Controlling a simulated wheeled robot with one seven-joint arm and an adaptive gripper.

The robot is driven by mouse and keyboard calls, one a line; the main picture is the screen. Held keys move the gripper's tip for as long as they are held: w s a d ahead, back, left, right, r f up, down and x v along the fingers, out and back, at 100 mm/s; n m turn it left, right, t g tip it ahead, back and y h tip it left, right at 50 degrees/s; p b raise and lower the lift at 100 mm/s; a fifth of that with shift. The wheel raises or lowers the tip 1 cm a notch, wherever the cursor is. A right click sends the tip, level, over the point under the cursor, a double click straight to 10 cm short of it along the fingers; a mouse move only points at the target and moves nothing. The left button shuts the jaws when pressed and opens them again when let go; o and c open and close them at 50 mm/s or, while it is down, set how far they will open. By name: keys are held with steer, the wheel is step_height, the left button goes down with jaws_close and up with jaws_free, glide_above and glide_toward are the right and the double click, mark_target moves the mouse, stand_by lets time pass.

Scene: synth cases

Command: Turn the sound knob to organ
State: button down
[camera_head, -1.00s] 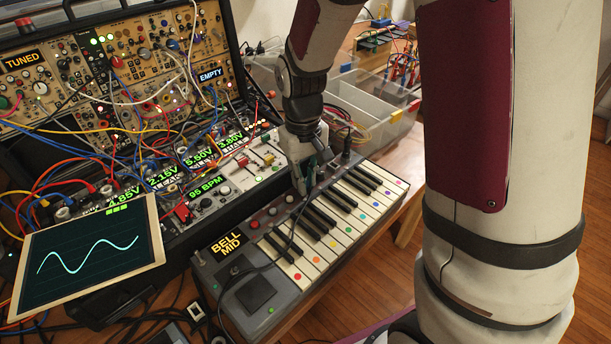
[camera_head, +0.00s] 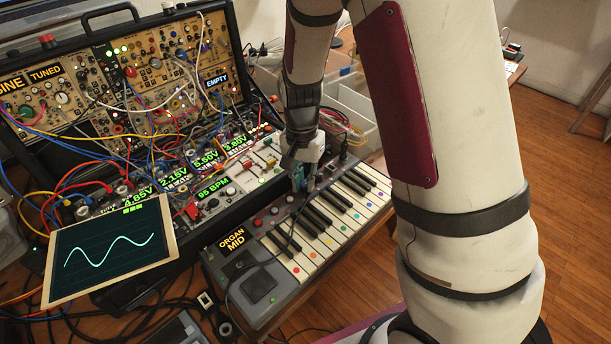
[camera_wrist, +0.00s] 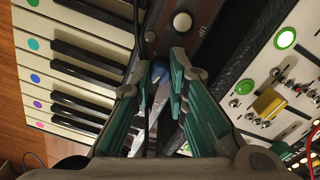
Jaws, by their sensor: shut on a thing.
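The keyboard (camera_head: 262,291) is a grey unit with white and black keys. Its small display (camera_head: 238,242) reads "ORGAN MID" in yellow. My gripper (camera_head: 303,186) is down at the keyboard's control strip, behind the keys. In the wrist view, the green fingers of my gripper (camera_wrist: 158,68) are closed around a small bluish knob (camera_wrist: 158,72), which I take to be the sound knob. The fingers hide most of it, and its label cannot be read. A pale round knob (camera_wrist: 183,21) is beside it on the same strip, apart from the fingers.
A black cable runs over the keyboard beside my fingers. A modular rack (camera_head: 150,80) with many patch cables stands behind and left. A tablet (camera_head: 110,250) with a wave trace is at the left. Clear bins (camera_head: 350,100) stand behind the keyboard.

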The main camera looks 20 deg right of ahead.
steer(key=m+p, duration=0.3)
steer(key=m, duration=0.2)
steer(key=shift+w+r+m, duration=0.1)
steer(key=shift+m, duration=0.3)
stand_by(0.4)
steer(key=c, duration=1.5)
jaws_free()
steer(key=shift+c, duration=0.2)
